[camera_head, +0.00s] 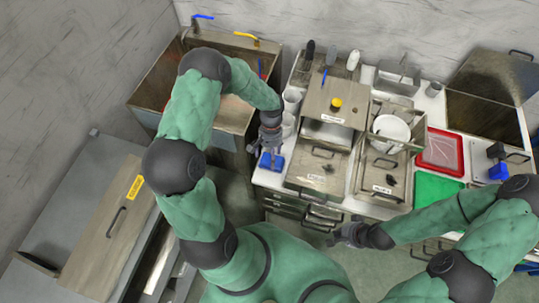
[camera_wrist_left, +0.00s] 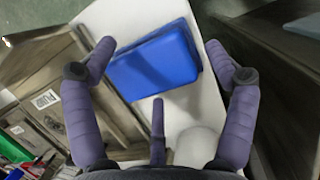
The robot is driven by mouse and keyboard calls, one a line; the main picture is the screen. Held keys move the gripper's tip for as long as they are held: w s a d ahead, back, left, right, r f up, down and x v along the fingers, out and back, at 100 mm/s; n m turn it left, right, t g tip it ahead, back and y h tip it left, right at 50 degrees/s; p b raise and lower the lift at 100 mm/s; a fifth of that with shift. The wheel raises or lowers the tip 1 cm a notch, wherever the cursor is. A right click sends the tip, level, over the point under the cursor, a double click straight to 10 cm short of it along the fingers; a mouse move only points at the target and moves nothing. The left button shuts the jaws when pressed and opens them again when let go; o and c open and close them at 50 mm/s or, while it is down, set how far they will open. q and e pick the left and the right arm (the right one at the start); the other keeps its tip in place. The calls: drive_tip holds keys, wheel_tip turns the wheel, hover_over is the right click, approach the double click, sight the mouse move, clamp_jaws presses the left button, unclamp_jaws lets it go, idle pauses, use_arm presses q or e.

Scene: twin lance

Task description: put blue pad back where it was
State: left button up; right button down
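The blue pad (camera_head: 271,160) lies at the front left corner of the white counter. In the left wrist view the blue pad (camera_wrist_left: 155,62) lies flat on the white top, with a darker layer along its edge. My left gripper (camera_head: 268,142) is right above it. In the left wrist view my left gripper (camera_wrist_left: 160,68) has its fingers spread, with the pad between and beyond the tips; I cannot tell whether they touch it. My right gripper (camera_head: 345,236) hangs in front of the drawers, seemingly empty; its finger opening is too small to tell.
A metal box with a yellow knob (camera_head: 336,104) stands right of the pad. Further right are a white bowl (camera_head: 391,129), a red tray (camera_head: 440,152), a green board (camera_head: 436,189) and another blue item (camera_head: 499,170). White cups (camera_head: 292,100) stand behind the pad. A sink (camera_head: 160,85) is left.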

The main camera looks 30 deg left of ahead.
use_arm(q)
drive_tip(key=shift+r, duration=0.1)
drive_tip(key=shift+r, duration=0.25)
drive_tip(key=p+v, duration=0.1)
drive_tip(key=v, duration=1)
drive_tip(key=shift+w+r, duration=0.2)
drive_tip(key=shift+r, duration=0.05)
use_arm(e)
drive_tip(key=shift+r, duration=0.7)
